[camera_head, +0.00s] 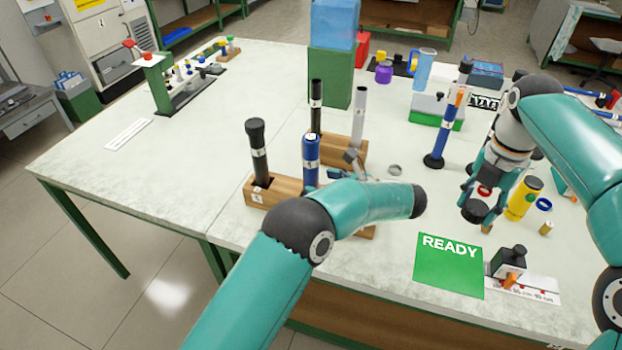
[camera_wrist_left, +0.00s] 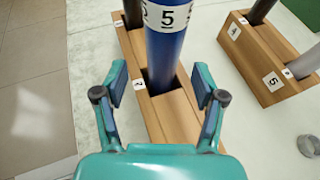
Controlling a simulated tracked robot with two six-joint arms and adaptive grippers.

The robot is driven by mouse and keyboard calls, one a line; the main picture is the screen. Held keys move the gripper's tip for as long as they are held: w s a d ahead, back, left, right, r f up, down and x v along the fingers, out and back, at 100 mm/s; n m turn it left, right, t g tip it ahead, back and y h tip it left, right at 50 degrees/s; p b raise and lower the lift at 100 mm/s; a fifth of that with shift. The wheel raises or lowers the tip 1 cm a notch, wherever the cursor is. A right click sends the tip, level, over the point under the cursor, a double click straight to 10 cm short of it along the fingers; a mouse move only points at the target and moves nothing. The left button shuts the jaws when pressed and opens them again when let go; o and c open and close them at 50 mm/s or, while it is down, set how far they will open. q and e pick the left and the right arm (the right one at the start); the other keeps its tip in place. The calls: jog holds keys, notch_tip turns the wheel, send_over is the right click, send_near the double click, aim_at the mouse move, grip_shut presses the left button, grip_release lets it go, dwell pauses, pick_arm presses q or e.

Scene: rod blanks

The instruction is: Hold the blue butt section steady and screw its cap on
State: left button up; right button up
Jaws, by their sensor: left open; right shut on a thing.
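The blue butt section (camera_head: 311,152) stands upright in a hole of the front wooden block (camera_head: 290,186). In the left wrist view the blue butt section (camera_wrist_left: 165,55) bears a white label with a 5. My left gripper (camera_wrist_left: 161,84) is open, its fingers on either side of the blue section with gaps visible. In the head view my left arm hides most of that gripper. My right gripper (camera_head: 476,198) is shut on a dark round cap (camera_head: 473,211), held above the table at right, apart from the blue section.
A dark rod (camera_head: 257,150) stands in the same block. A second wooden block (camera_head: 352,150) with a black and a grey rod stands behind.

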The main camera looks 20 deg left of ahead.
aim_at(317, 179)
pick_arm(q)
jog(key=p+x, duration=0.1)
jog(key=x, duration=0.4)
jog(key=shift+w+d+f+p, duration=0.1)
jog(key=shift+w+f+p, duration=0.1)
jog(key=shift+p, duration=0.15)
pick_arm(e)
jog(key=shift+r, duration=0.9)
pick_arm(q)
grip_shut()
jog(key=shift+r, duration=0.1)
jog(key=shift+r, duration=0.4)
pick_arm(e)
jog(key=shift+f, duration=0.1)
pick_arm(q)
notch_tip(317, 179, up, 19)
jog(key=shift+r+b, duration=0.1)
jog(key=shift+b, duration=0.3)
pick_arm(e)
jog(key=shift+f, duration=0.3)
